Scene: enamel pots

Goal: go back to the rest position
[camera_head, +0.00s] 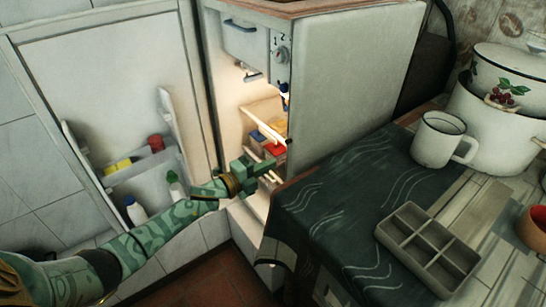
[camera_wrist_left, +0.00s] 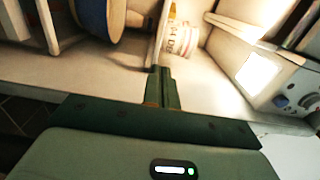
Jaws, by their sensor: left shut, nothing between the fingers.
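My left arm reaches in from the left in the head view. My green left gripper (camera_head: 265,166) is at the opening of a small lit fridge (camera_head: 236,97), just in front of its lower shelf area. In the left wrist view the gripper's fingers (camera_wrist_left: 161,86) are together with nothing between them. A white container with printed lettering (camera_wrist_left: 180,40) and a large blue-rimmed round thing (camera_wrist_left: 99,17) are beyond the fingertips. My right gripper is not in view.
The open fridge door (camera_head: 112,75) stands at the left, its shelves holding bottles and packets. Red and yellow packets (camera_head: 276,147) sit inside the fridge. At the right, a table with a dark cloth (camera_head: 335,205) carries a grey divided tray (camera_head: 391,238), a white mug (camera_head: 434,140) and enamel pots (camera_head: 490,122).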

